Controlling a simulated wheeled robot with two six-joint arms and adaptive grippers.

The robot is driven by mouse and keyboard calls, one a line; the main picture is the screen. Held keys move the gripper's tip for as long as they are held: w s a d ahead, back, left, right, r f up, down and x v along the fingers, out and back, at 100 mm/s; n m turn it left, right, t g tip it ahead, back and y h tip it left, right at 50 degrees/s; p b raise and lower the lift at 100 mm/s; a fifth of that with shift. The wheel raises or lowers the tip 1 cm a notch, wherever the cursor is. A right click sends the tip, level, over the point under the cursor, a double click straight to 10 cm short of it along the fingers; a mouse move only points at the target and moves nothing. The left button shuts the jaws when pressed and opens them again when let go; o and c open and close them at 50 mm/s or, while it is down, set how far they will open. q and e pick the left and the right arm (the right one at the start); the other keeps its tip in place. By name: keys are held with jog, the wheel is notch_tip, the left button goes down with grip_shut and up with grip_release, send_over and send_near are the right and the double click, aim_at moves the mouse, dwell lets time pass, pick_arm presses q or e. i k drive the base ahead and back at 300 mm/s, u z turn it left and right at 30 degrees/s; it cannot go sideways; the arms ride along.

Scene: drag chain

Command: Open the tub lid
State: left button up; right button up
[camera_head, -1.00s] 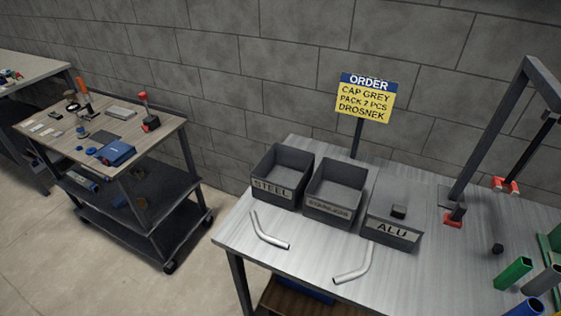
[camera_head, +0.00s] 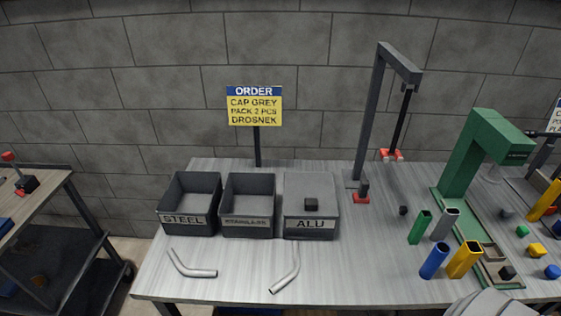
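Three dark grey tubs stand in a row on the metal table. The ALU tub (camera_head: 290,222) is the right one and is covered by a grey lid (camera_head: 297,187) with a small black knob (camera_head: 311,204) on it. The STEEL tub (camera_head: 172,222) on the left and the middle tub (camera_head: 232,228), whose label is hard to read, are open on top and look empty. Neither gripper shows.
Two bent metal tubes (camera_head: 196,272) lie in front of the tubs. An order sign (camera_head: 254,107) stands behind them. A dark gantry frame (camera_head: 371,120), a green press (camera_head: 465,160) and several coloured tubes (camera_head: 434,261) stand to the right. A wooden-topped cart (camera_head: 45,196) is at the left.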

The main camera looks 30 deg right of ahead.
aim_at(306, 194)
jog(key=z, duration=1.25)
